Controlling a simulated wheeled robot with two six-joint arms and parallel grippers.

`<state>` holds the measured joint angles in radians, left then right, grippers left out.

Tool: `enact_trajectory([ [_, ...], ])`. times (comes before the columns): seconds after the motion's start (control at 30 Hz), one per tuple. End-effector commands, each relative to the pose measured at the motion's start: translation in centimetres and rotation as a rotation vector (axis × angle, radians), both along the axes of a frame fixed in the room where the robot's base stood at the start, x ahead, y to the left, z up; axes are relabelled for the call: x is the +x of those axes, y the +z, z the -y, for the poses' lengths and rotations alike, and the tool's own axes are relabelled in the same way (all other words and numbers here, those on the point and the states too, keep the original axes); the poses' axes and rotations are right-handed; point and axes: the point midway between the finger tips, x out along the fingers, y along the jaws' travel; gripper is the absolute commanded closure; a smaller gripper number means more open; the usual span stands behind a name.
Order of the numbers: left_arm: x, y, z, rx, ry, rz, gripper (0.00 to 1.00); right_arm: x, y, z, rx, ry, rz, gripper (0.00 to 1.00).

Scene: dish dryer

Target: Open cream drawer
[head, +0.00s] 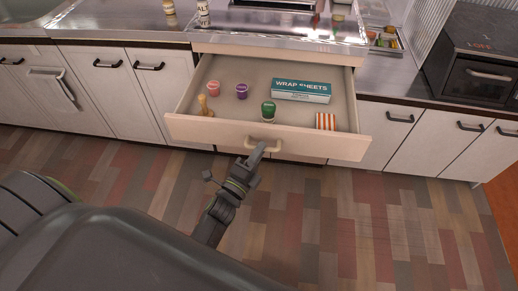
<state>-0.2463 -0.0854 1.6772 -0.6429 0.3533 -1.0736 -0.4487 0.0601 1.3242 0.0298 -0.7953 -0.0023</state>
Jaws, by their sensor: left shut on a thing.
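The cream drawer (190,130) stands pulled well out from the counter front, with its inside in view from above. My right gripper is not in view.
In the drawer lie a teal wrap sheets box (301,90), red (214,89), purple (242,91) and green (268,110) small items, a wooden item (204,105) and a striped item (325,121). White cabinets flank it. The wood floor (330,220) in front is clear.

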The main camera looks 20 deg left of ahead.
Motion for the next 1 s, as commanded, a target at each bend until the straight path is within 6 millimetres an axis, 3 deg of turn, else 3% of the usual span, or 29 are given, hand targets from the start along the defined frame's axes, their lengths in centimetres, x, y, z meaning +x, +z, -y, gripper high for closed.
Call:
enact_trajectory([
  [0.13,0.0,-0.1,0.0,0.0,0.0,-0.002,1.0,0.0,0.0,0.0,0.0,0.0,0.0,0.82],
  [0.17,0.0,-0.1,0.0,0.0,0.0,-0.002,0.83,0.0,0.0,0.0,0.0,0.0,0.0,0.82],
  [0.3,0.0,-0.1,0.0,0.0,0.0,-0.002,0.65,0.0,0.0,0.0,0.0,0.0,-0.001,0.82],
  [0.67,-0.4,-0.2,-0.1,0.0,0.0,-0.002,0.65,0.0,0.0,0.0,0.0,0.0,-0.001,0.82],
  [0.83,-2.6,-0.6,-0.4,0.0,0.001,-0.005,0.65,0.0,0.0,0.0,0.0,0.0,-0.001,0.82],
  [1.0,-6.2,-1.2,-0.8,0.0,0.002,-0.006,0.65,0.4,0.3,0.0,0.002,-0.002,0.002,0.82],
])
